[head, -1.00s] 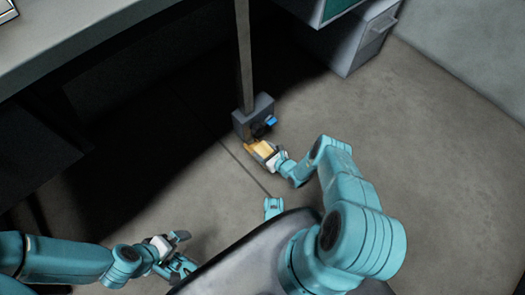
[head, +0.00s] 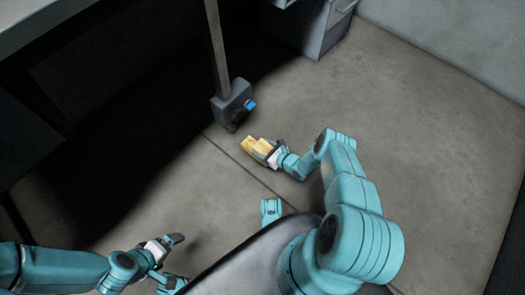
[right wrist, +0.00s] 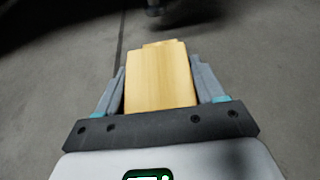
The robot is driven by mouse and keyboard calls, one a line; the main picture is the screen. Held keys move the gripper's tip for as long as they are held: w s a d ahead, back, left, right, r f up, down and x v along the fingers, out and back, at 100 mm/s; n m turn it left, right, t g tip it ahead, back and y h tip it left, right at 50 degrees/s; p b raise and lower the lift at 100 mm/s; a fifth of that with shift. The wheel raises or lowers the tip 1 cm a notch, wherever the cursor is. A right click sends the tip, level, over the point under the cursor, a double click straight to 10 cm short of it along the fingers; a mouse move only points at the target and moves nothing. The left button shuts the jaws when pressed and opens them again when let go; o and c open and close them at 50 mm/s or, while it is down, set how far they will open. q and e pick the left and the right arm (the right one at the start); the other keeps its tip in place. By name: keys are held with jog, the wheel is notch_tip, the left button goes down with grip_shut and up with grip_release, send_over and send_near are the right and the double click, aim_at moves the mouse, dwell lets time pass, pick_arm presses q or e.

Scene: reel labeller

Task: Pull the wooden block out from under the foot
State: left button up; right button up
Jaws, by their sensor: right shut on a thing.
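The wooden block (head: 257,147) is light yellow wood with a stepped far end. It is clear of the grey foot (head: 233,103), with bare floor between them. The foot is at the bottom of a tall post and has a blue part on its side. My right gripper (head: 264,150) is shut on the block. In the right wrist view the block (right wrist: 159,75) sits between the two fingers of the gripper (right wrist: 160,88). I cannot tell whether the block touches the floor. My left gripper (head: 172,244) is at the lower left, empty, with its fingers apart.
A grey cabinet (head: 318,30) stands at the top, right of the post (head: 216,45). A worktop edge (head: 50,18) is at the upper left with dark shadow under it. The floor (head: 420,130) to the right is clear up to the wall.

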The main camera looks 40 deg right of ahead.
pick_arm(q)
jog(key=shift+s+a+f, duration=0.1)
jog(key=shift+s, duration=0.05)
pick_arm(e)
jog(key=shift+s, duration=0.35)
jog(key=o, duration=1.3)
jog(key=shift+w, duration=0.1)
